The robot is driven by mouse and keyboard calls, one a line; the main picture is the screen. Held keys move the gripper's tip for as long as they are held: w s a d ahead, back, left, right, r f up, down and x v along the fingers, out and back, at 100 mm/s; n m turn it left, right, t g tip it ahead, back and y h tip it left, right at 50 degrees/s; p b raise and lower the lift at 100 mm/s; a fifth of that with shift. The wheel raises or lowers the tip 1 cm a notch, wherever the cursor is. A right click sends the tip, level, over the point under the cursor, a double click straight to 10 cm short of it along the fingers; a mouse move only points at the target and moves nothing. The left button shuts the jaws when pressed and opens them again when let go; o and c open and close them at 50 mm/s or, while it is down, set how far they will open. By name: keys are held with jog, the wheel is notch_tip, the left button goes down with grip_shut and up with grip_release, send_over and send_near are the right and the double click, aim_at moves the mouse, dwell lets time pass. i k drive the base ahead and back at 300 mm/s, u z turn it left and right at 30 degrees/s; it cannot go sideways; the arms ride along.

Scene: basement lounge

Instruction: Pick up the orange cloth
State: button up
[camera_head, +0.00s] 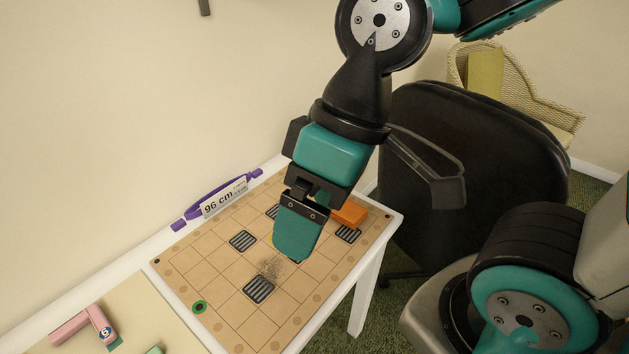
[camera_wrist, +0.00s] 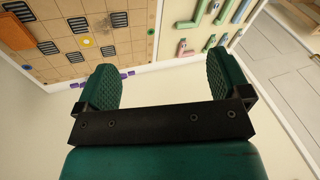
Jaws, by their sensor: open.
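The orange cloth (camera_head: 349,213) lies on the right part of the tan gridded board, near its right edge, and looks like a small folded block. It is partly hidden behind my gripper in the head view. In the wrist view the orange cloth (camera_wrist: 12,30) shows at the far left edge, cut off by the frame. My gripper (camera_head: 297,238) is over the middle of the board, to the left of the cloth in the head view. In the wrist view my gripper (camera_wrist: 163,78) has its two green fingers wide apart with nothing between them.
The gridded board (camera_head: 215,292) with dark slotted squares lies on a white table (camera_head: 366,290) against the wall. A purple tape with a "96 cm" label (camera_head: 224,198) lies along the back. Pink pieces (camera_head: 72,328) are at lower left. A black chair (camera_head: 470,170) stands at right.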

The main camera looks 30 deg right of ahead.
aim_at(351, 214)
jog(key=u, duration=1.7)
jog(key=k, duration=0.9)
jog(key=z, duration=1.55)
jog(key=i, duration=0.5)
jog(key=z, duration=0.1)
